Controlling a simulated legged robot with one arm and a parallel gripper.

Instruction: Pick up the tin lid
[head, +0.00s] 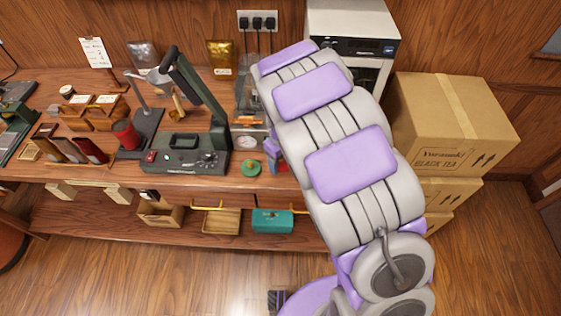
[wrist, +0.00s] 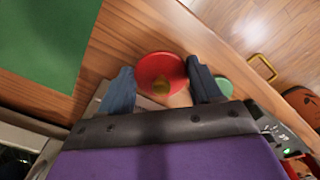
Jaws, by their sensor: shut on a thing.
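The tin lid (wrist: 150,66) appears to be the round red disc with a brass-coloured knob in the middle of the wrist view. My gripper (wrist: 159,76) has one dark finger on each side of it and is shut on it. I cannot tell whether the lid is clear of the wooden surface. In the head view my arm hides most of the gripper and the lid.
A small round green object (head: 248,168) lies near the counter's front edge; it also shows in the wrist view (wrist: 225,86). A dark green machine (head: 185,158) stands to its left. A green flat surface (wrist: 45,40) fills the wrist view's upper left. Cardboard boxes (head: 455,120) stand right.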

